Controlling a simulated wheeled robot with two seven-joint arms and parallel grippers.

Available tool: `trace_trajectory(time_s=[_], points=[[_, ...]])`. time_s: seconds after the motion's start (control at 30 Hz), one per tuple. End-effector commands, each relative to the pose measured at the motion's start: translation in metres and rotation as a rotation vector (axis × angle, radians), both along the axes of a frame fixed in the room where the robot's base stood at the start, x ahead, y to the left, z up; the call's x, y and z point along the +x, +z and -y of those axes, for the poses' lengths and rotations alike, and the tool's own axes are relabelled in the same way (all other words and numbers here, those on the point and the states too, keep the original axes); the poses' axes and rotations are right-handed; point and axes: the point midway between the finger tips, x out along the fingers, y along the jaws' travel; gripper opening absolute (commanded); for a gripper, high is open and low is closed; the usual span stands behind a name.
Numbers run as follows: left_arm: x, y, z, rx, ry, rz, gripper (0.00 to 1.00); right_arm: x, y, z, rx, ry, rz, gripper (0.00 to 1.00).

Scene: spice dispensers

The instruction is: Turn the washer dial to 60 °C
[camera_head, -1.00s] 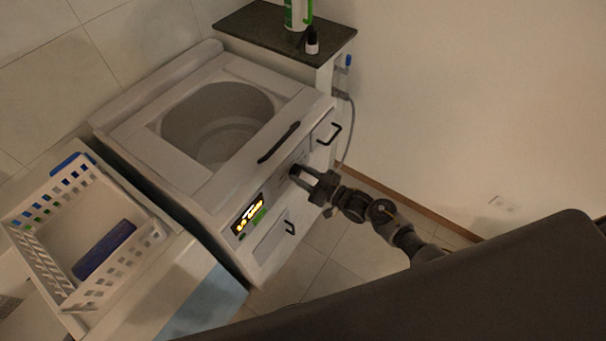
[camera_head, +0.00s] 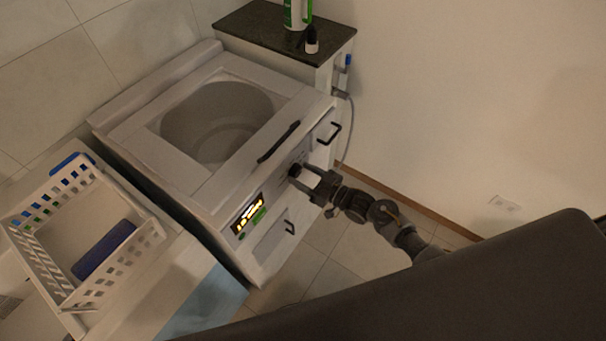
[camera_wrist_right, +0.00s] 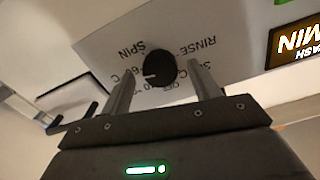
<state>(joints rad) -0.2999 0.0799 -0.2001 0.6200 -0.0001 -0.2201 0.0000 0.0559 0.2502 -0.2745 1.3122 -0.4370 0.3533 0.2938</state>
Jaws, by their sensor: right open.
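The washer (camera_head: 262,160) stands in the middle of the head view with its lid opening showing. Its black round dial (camera_wrist_right: 158,70) is on the front panel; it also shows small in the head view (camera_head: 294,171). A white mark on the dial points left and slightly down in the wrist view, roughly toward the 60 °C label (camera_wrist_right: 133,81). SPIN, RINSE and 30 °C labels also surround it. My right gripper (camera_wrist_right: 160,70) is open, with one finger on each side of the dial and visible gaps between. It also shows in the head view (camera_head: 305,175). My left gripper is not in view.
A lit display (camera_head: 249,214) is on the panel left of the dial. Black handles (camera_head: 329,133) are on the front. A white basket (camera_head: 150,238) with a blue item stands at left. A dark-topped cabinet (camera_head: 262,32) with bottles is behind. Floor is clear at right.

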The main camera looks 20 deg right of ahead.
Motion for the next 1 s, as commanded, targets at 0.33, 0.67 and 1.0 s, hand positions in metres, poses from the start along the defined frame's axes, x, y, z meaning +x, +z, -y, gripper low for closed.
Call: trace_trajectory(time_s=[0.33,0.67,1.0], points=[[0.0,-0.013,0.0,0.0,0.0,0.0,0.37,-0.051,-0.003,0.042,-0.003,0.0,-0.002,0.62],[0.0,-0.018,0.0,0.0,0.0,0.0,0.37,-0.078,-0.001,0.065,0.0,0.0,-0.001,0.62],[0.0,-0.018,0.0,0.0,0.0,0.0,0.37,-0.079,0.0,0.066,0.0,-0.001,-0.002,0.62]])
